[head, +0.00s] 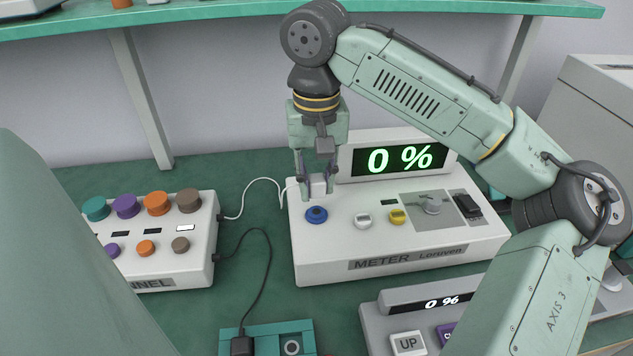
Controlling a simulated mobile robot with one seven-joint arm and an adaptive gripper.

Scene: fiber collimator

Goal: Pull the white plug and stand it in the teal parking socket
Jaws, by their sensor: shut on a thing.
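My gripper (317,191) points down over the back left of the white meter (400,256), with its fingers closed on the white plug (318,182). The plug shows as a pale block between the fingers and is partly hidden by them. A blue round socket (316,215) on the meter top shows clear just below the plug in the picture. The plug seems to be above the meter top, but its exact height I cannot tell. A black plug (242,345) stands beside that socket.
The meter display (399,158) reads 0 %. A white panel box (168,262) with coloured knobs stands left. A white cable (262,181) runs from it toward the plug, and a black cable (268,262) to the black plug. A grey controller (380,320) stands front right.

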